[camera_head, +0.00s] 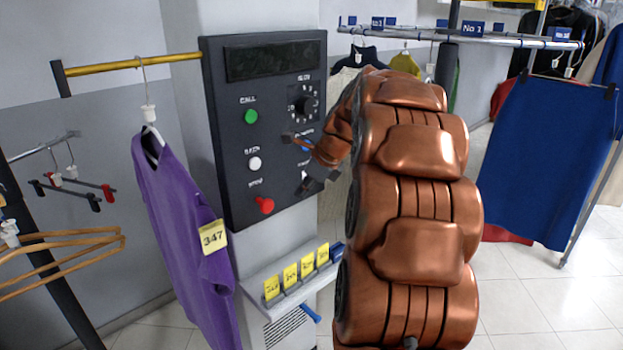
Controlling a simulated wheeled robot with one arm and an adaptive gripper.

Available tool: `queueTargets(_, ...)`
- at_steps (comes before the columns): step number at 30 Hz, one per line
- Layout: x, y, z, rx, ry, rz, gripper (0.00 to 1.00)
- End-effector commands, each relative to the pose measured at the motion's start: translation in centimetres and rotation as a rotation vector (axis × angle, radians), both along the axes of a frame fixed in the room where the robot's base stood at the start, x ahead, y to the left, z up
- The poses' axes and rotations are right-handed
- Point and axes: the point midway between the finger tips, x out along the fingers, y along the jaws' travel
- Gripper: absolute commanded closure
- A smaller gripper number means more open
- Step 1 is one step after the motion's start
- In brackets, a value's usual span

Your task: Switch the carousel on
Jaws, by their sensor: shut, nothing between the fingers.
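A dark control panel (222,150) is mounted on a pale column in the middle of the view. It has a black display (274,60), a green button (251,116) labelled CALL, a white button (255,163), a red knob-like button (265,205) and a round black dial (304,104). My gripper (289,138) is shut and empty, at the panel's right half, below the dial. It partly hides the controls and labels there. A dark part (308,187) shows lower down; I cannot tell whether it is a control or a fingertip. Contact with the panel is unclear.
A purple garment (184,215) tagged 347 hangs from a yellow rail (115,66) left of the panel. A shelf (292,299) with several yellow tags sits below. Behind my arm, clothes hang on a grey rail (510,42), including a blue garment (552,155). Floor shows at right.

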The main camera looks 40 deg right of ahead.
Motion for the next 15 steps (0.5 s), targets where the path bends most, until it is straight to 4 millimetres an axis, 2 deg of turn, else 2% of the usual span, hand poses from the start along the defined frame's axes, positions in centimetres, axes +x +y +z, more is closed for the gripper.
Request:
queueTargets(1,0.0,-3.2,0.3,0.038,-0.019,-0.113,1.0)
queueTargets(3,-0.2,-6.5,0.8,0.09,-0.043,-0.248,1.0)
queueTargets(6,-0.6,-10.2,1.3,0.144,-0.073,-0.39,1.0)
queueTargets(10,-1.2,-12.8,1.6,0.187,-0.096,-0.495,1.0)
queueTargets(15,-1.6,-13.7,1.8,0.198,-0.104,-0.528,1.0)
